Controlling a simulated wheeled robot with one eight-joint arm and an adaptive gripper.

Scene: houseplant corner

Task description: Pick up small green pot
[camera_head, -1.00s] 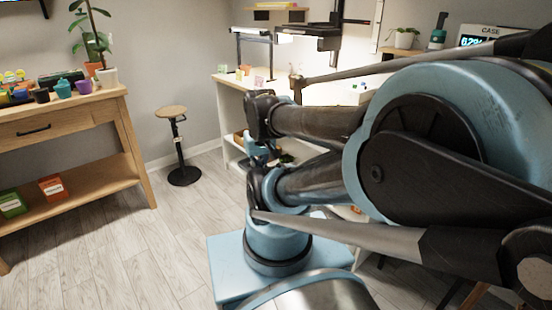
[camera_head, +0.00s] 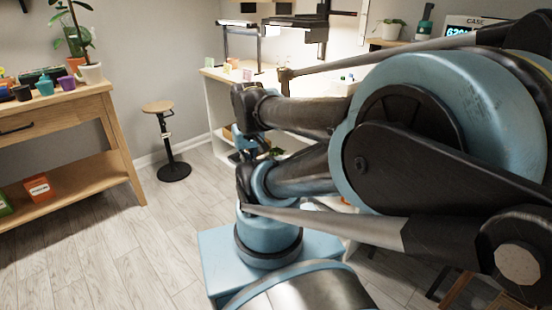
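No pot that is plainly the small green one can be made out. A small teal-green pot (camera_head: 45,86) stands upright on the wooden table (camera_head: 72,103) at the left, between a purple pot (camera_head: 67,82) and a dark pot (camera_head: 22,92). I cannot tell whether it is the pot in the task. My blue and black arm fills the middle and right of the view, well to the right of that table. My gripper is not visible; the arm links hide that area.
A potted plant (camera_head: 90,73) stands behind the small pots. A round wooden stool (camera_head: 159,107) stands between the table and a white workbench (camera_head: 222,88) under a lamp. Orange (camera_head: 37,187) and green boxes lie on the table's lower shelf. The grey plank floor at left is clear.

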